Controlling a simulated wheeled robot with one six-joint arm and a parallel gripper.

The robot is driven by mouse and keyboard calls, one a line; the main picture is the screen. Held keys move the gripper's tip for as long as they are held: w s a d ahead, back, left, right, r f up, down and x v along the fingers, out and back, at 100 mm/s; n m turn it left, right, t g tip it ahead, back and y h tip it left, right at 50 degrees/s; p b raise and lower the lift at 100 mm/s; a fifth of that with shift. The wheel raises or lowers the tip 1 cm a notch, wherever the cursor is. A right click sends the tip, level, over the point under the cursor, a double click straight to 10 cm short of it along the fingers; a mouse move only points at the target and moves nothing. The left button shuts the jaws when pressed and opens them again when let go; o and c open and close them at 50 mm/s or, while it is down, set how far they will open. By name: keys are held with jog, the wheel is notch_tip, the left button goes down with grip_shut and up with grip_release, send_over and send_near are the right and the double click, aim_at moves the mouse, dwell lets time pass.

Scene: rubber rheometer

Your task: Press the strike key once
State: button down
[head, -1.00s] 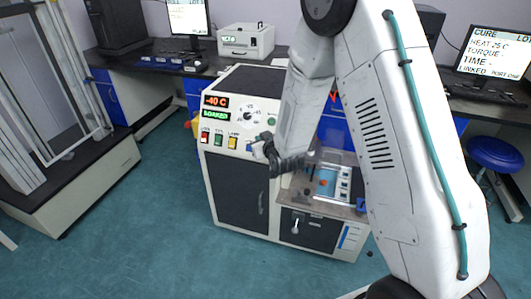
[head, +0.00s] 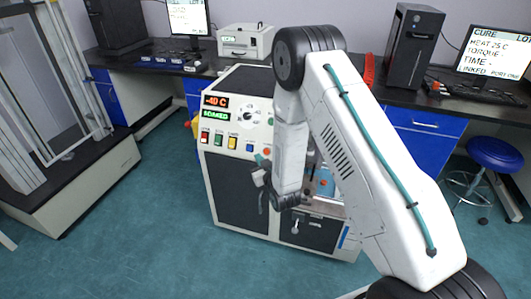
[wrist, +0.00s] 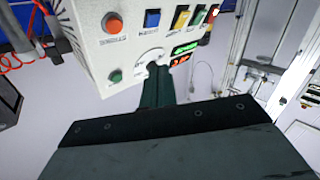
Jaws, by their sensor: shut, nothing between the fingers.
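The white cabinet (head: 237,185) carries a sloped control panel with a row of red (head: 205,138), green (head: 219,140), yellow (head: 232,143) and blue (head: 250,147) keys. In the wrist view, the panel appears turned over, with the blue key (wrist: 152,19), yellow key (wrist: 181,17) and a round orange-red button (wrist: 113,23). The labels are too small to read, so I cannot tell which is the strike key. My gripper (head: 262,180) is shut and empty, in front of the cabinet just below the panel. Its dark fingers (wrist: 158,72) overlap the dial in the wrist view, apparently without touching a key.
The displays (head: 216,108) show -40 C and a green word like SOAKED. A round green button (wrist: 115,76) sits beside the dial. A framed machine (head: 50,110) stands left. The floor in front is clear.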

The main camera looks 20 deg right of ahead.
aim_at(266, 151)
jog(key=shift+w+d+f, duration=0.6)
jog(key=shift+w+d, duration=0.1)
jog(key=shift+w, duration=0.25)
jog(key=shift+w+d+f, duration=0.55)
jog(key=shift+w+d, duration=0.1)
jog(key=shift+w, duration=0.3)
jog(key=shift+w+d+f, duration=0.6)
jog(key=shift+w+d, duration=0.1)
jog(key=shift+w, duration=0.25)
jog(key=shift+w+d+f, duration=0.2)
